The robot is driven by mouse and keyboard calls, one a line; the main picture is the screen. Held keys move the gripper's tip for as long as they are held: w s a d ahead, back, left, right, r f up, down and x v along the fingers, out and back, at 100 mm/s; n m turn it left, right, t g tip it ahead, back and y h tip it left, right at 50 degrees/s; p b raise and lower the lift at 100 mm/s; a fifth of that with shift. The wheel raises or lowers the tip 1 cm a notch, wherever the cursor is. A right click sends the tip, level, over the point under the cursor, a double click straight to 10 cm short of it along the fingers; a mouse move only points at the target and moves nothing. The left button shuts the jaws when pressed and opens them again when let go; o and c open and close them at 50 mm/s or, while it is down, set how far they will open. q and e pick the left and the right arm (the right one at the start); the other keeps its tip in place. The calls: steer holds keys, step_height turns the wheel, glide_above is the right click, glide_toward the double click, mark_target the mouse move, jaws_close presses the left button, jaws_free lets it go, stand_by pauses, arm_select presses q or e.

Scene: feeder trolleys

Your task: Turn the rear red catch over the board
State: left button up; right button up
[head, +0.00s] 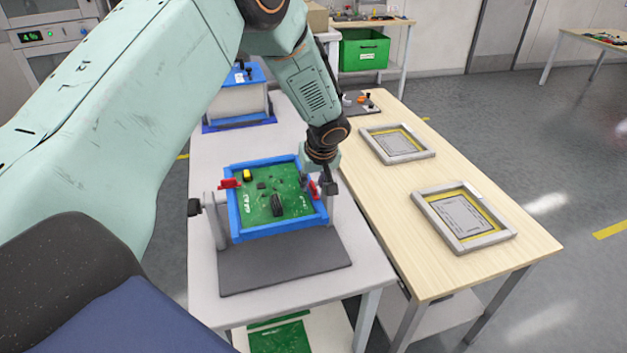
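A green circuit board (262,208) lies in a blue frame (234,218) held in a stand on a dark grey mat (285,270). One red catch (230,183) is at the frame's left side. A second red catch (314,189) is at the right side, partly hidden by my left gripper (316,178). The gripper points down right at this second catch. Its fingers merge with the stand's post behind, so I cannot tell how far apart they are or whether they touch the catch. My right gripper is out of view.
A wooden table (440,262) on the right carries two framed panels, one near (490,238) and one far (424,155). A blue-rimmed box (237,100) stands behind the board. A green crate (362,52) is farther back.

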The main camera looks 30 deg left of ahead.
arm_select(q)
steer(key=shift+s+d, duration=0.1)
steer(key=shift+d, duration=0.05)
steer(key=shift+f, duration=0.15)
jaws_close()
